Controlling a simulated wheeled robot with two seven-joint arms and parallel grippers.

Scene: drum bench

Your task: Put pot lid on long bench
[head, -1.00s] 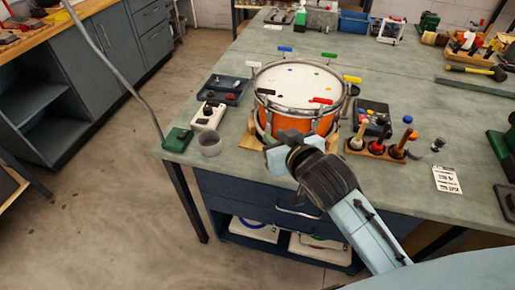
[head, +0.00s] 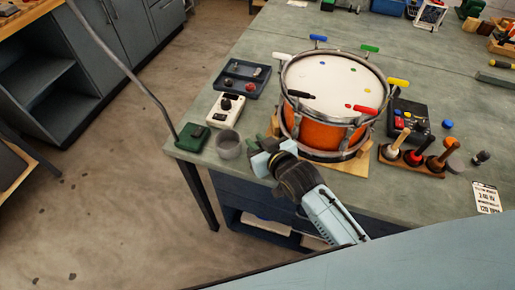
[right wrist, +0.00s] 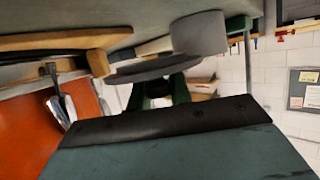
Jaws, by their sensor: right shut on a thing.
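In the right wrist view, a thin dark grey disc (right wrist: 152,68), which looks like the pot lid, lies at the fingertips of my right gripper (right wrist: 158,92). The gripper is shut on it. In the head view my right gripper (head: 268,155) is at the front edge of the long grey-green bench (head: 260,107), between a grey cup (head: 229,144) and the drum. The lid cannot be made out there; the gripper hides it. The cup also shows close behind the disc in the wrist view (right wrist: 200,34). My left gripper is not in view.
An orange drum (head: 320,132) on a wooden base stands right of the gripper. A green box (head: 193,137), a white device (head: 228,108) and a dark tray (head: 241,79) are at left. A rack of wood-handled tools (head: 412,160) is at right. Bare bench top shows around the cup.

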